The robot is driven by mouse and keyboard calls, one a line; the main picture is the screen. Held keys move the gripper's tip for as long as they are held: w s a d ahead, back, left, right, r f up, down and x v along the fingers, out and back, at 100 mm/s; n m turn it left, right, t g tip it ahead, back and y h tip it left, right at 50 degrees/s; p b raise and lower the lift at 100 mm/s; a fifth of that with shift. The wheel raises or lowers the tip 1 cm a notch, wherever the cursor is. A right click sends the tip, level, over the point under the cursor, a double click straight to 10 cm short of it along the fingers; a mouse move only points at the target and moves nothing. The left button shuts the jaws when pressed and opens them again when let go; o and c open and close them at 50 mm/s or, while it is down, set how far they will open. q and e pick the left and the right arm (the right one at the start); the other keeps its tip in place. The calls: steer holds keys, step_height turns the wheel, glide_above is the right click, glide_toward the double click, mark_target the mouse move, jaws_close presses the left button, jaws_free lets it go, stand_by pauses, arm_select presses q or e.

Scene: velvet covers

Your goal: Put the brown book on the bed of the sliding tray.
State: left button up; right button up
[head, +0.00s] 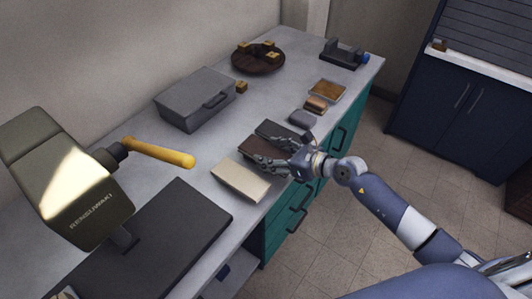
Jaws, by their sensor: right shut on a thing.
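The brown book (257,147), dark and flat, is at the front part of the counter, partly hidden by my right gripper (270,153). My right gripper is shut on it, reaching in from the right; I cannot tell whether the book is lifted. The sliding tray (165,232) appears to be the wide black flat bed at the lower left, in front of the grey press head (62,180) with its yellow handle (160,153). The bed's visible surface is bare. My left gripper is out of view.
A cream book (240,181) lies between the brown book and the black bed. A dark grey book (272,129) lies just behind. A grey box (195,99), a round wooden tray (258,65) with small blocks, and small items (327,91) stand farther back.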

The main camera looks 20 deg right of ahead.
mark_target(266, 152)
steer(key=shift+w+a, duration=0.15)
steer(key=shift+w, duration=0.4)
steer(key=shift+w+a, duration=0.15)
steer(key=shift+w, duration=0.4)
steer(key=shift+w+a, duration=0.2)
steer(key=shift+w, duration=0.35)
step_height(266, 152, down, 2)
steer(key=shift+s+f, duration=0.15)
steer(key=shift+f, duration=0.55)
steer(key=shift+f, duration=0.1)
steer(key=o, duration=1.2)
steer(key=shift+c, duration=0.2)
